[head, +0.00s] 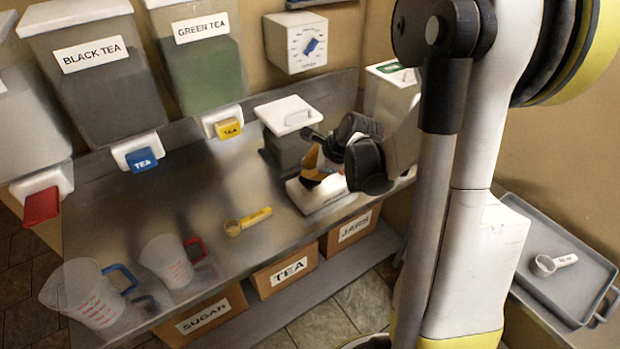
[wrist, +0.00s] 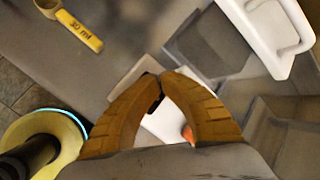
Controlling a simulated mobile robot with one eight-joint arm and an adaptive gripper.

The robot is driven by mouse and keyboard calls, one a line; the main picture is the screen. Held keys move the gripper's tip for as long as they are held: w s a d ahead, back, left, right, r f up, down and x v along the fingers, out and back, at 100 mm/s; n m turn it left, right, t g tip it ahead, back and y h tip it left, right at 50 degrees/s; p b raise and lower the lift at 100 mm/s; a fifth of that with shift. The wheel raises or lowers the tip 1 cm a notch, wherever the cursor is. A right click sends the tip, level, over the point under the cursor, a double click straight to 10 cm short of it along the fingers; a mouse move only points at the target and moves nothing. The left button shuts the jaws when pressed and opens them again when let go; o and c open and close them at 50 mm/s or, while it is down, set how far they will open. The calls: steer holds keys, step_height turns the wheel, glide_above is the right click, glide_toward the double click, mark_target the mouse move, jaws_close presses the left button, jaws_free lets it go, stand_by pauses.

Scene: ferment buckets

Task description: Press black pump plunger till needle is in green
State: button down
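My gripper (head: 318,160) is over a small white-based device (head: 322,200) on the steel counter, in front of a grey lidded box. In the wrist view the two yellow fingers (wrist: 160,76) arch inward and their tips come together. A small dark piece (wrist: 156,100) shows between the fingers; I cannot tell whether it is the black plunger or part of a finger. The white base (wrist: 166,124) lies beneath them, with an orange-red bit (wrist: 187,133) beside the right finger. The gauge needle and its green zone cannot be made out.
The grey box with a white handled lid (head: 287,116) stands close behind my gripper. A yellow scoop (head: 248,222) and two measuring jugs (head: 92,295) (head: 170,262) are on the counter. Tea dispensers (head: 203,65) line the back. A tray (head: 575,265) lies at right.

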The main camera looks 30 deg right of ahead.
steer(key=shift+f+b, duration=1.4)
steer(key=shift+f, duration=0.15)
stand_by(1.0)
steer(key=shift+r, duration=0.1)
steer(key=shift+r+p, duration=1.5)
steer(key=shift+r, duration=0.45)
steer(key=shift+r, duration=0.1)
step_height(320, 180, up, 5)
steer(key=p, duration=0.4)
stand_by(1.3)
